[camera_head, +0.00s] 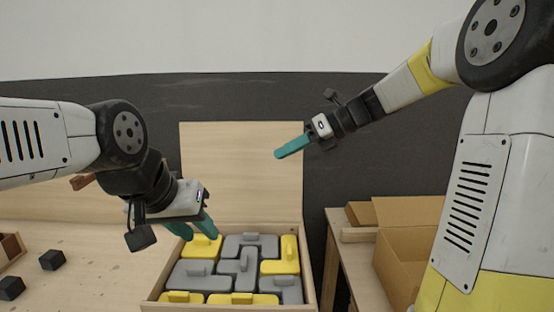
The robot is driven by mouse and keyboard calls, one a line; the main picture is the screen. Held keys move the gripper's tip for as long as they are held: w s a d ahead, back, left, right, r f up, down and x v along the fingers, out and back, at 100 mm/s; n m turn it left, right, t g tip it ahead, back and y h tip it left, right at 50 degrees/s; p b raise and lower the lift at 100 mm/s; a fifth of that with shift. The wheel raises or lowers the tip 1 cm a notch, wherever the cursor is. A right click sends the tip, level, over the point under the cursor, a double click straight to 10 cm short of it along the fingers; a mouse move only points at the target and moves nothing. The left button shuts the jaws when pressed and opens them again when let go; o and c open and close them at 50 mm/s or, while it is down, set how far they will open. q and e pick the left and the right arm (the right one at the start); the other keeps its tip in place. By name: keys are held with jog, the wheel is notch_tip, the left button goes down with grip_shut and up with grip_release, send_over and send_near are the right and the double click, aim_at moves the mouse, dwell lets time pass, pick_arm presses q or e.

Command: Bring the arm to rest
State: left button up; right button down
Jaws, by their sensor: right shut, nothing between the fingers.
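My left gripper (197,232) hangs over the back left corner of a wooden box (303,268). Its two teal fingers are apart, just above a yellow piece (202,247) with a small handle; I cannot tell if they touch it. My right gripper (277,155) is raised in front of the upright wooden panel (240,170). Its teal fingers are together, with nothing in them, and point left and down. The box holds several grey pieces (250,245) and yellow pieces (290,250) fitted closely together.
Black cubes (52,260) lie on the wooden table (85,285) at the left, near a brown-edged box at the picture's edge. At the right, an open cardboard box (405,255) stands on another wooden table (340,232). The air around the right gripper is clear.

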jog(key=s+d+f+n+t+h, duration=0.1)
jog(key=s+d+f+n+h, duration=0.1)
jog(key=s+n, duration=0.5)
jog(key=s+d+f+n+t+h, duration=0.1)
jog(key=s+d+f+n+h, duration=0.2)
jog(key=s+d+n, duration=0.3)
jog(key=s+d+f+n+t+h, duration=0.1)
jog(key=s+d+n+h, duration=0.3)
jog(key=s+n, duration=0.4)
jog(key=f+n, duration=0.1)
jog(key=n, duration=0.4)
jog(key=shift+s+f+t, duration=0.3)
jog(key=shift+t, duration=0.1)
jog(key=shift+a, duration=0.15)
